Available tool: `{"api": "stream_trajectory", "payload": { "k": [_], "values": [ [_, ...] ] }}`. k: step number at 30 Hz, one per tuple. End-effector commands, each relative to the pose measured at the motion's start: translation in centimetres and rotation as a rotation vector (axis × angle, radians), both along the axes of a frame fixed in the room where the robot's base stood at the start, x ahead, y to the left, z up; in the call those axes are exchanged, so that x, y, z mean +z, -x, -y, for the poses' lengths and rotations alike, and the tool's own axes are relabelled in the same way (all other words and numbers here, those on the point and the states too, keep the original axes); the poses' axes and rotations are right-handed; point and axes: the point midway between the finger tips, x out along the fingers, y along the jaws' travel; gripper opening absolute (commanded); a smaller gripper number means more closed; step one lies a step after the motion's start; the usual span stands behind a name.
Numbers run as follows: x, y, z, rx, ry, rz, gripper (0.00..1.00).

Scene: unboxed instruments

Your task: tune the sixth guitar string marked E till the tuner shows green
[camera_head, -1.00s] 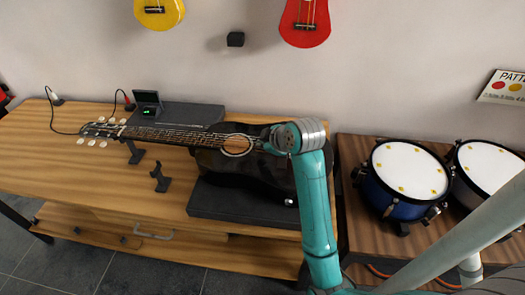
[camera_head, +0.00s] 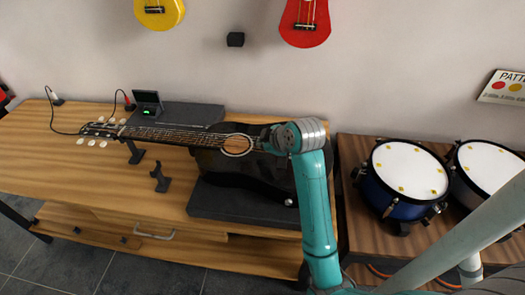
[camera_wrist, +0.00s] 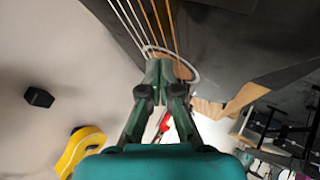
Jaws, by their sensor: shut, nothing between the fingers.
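The dark acoustic guitar (camera_head: 212,160) lies on a table, its neck to the left. Its headstock (camera_head: 98,131) carries several pale tuning pegs (camera_head: 80,142). The tuner (camera_head: 147,103) stands behind the neck; a small green patch (camera_head: 148,112) shows on it, too small to read. In the wrist view, my gripper (camera_wrist: 164,66) is shut and empty, its fingertips at the strings (camera_wrist: 150,22) over the ringed sound hole (camera_wrist: 190,68). I cannot tell whether they touch a string. In the head view my arm hides most of the gripper. The E marking cannot be made out.
A black base (camera_head: 240,207) lies under the guitar body. A small black stand (camera_head: 159,178) is in front of the neck. Drums (camera_head: 408,170) stand on the right table. Red (camera_head: 304,25) and yellow (camera_head: 158,14) instruments hang on the wall. The table's front left is clear.

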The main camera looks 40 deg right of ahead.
Motion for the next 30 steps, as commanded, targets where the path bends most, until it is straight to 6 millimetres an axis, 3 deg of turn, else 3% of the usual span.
{"api": "stream_trajectory", "payload": {
  "k": [30],
  "values": [
    [-0.95, 0.02, 0.0, 0.0, 0.0, 0.0, 0.0]
  ]
}}
